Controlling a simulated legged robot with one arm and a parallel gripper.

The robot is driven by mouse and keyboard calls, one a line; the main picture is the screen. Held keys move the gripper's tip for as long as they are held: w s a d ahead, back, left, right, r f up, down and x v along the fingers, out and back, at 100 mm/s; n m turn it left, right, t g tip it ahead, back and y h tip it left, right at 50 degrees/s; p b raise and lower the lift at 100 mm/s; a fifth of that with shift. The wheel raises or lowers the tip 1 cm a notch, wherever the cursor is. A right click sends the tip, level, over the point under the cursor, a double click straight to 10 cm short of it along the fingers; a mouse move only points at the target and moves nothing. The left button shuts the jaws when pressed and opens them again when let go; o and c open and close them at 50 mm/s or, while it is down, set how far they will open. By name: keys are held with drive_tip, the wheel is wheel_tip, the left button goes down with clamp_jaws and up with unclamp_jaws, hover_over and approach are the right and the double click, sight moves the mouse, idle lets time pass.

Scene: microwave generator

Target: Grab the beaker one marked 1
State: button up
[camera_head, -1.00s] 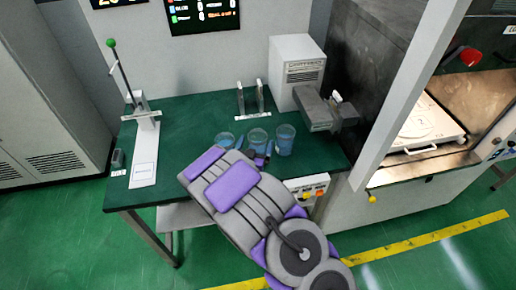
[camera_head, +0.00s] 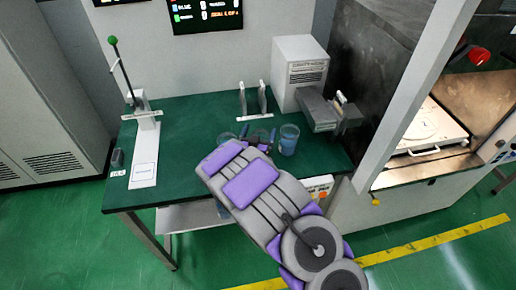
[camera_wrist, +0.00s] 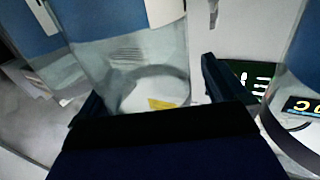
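Three clear beakers with blue contents stand on the green table. In the head view, the left beaker (camera_head: 226,137) and the middle beaker (camera_head: 262,135) are partly hidden by my arm; the right beaker (camera_head: 289,139) stands clear. My gripper (camera_head: 259,142) is at the middle beaker. In the wrist view, my gripper (camera_wrist: 152,84) is open, its dark fingers on either side of a beaker (camera_wrist: 135,55), with a gap at the right finger. A yellow mark shows near its base, but I cannot read a number. Another beaker (camera_wrist: 300,85) with a dark label is at right.
A grey-white machine (camera_head: 300,72) stands behind the beakers, with a grey block (camera_head: 318,110) beside it. A stand with a green-knobbed lever (camera_head: 145,130) is on the left. The table's left-middle (camera_head: 185,130) is clear.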

drive_tip(key=shift+d+r, duration=0.1)
drive_tip(key=shift+d, duration=0.55)
drive_tip(key=c, duration=0.6)
drive_tip(key=shift+a, duration=0.45)
drive_tip(key=c, duration=0.7)
drive_tip(key=shift+c, duration=0.9)
drive_tip(key=shift+d, duration=0.2)
